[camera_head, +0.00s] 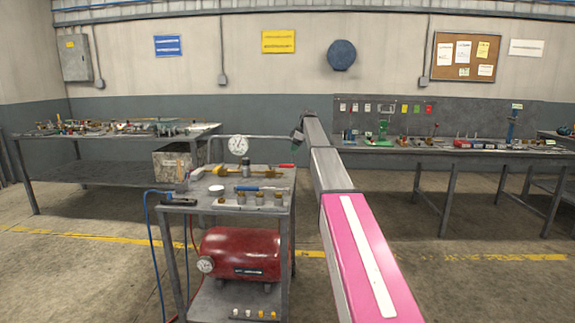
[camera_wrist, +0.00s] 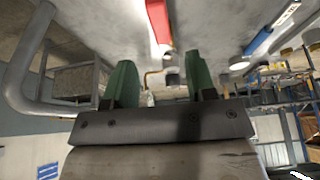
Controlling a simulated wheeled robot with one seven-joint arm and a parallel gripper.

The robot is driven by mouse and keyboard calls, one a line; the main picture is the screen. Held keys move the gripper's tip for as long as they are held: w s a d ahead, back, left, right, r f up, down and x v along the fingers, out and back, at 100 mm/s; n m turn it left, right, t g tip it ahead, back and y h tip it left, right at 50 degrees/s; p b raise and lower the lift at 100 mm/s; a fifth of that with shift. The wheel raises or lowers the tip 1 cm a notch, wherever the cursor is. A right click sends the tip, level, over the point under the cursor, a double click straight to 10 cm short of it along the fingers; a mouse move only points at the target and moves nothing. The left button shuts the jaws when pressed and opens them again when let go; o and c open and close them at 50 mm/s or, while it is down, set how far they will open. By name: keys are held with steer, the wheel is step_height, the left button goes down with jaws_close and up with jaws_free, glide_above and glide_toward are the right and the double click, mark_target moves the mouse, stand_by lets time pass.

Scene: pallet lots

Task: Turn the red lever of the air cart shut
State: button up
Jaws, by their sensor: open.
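The air cart (camera_head: 205,207) stands at the centre left in the head view, with a red tank (camera_head: 240,254) on its lower shelf. The red lever (camera_head: 287,166) shows small at the back right of the cart top, beside brass fittings (camera_head: 235,172). In the wrist view the red lever (camera_wrist: 159,22) is large at the top, just beyond my fingertips and roughly in line with the gap between them. My gripper (camera_wrist: 159,62) is open, its two green fingers apart with nothing gripped.
A pressure gauge (camera_head: 239,145) stands at the cart's back. A grey pipe (camera_wrist: 22,75) curves at the left in the wrist view. Workbenches stand along the wall; open floor lies right of the cart.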

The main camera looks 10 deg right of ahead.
mark_target(287, 165)
steer(key=x, duration=0.8)
steer(key=shift+a+f, duration=0.1)
steer(key=shift+f, duration=0.15)
steer(key=shift+c, duration=0.3)
jaws_close()
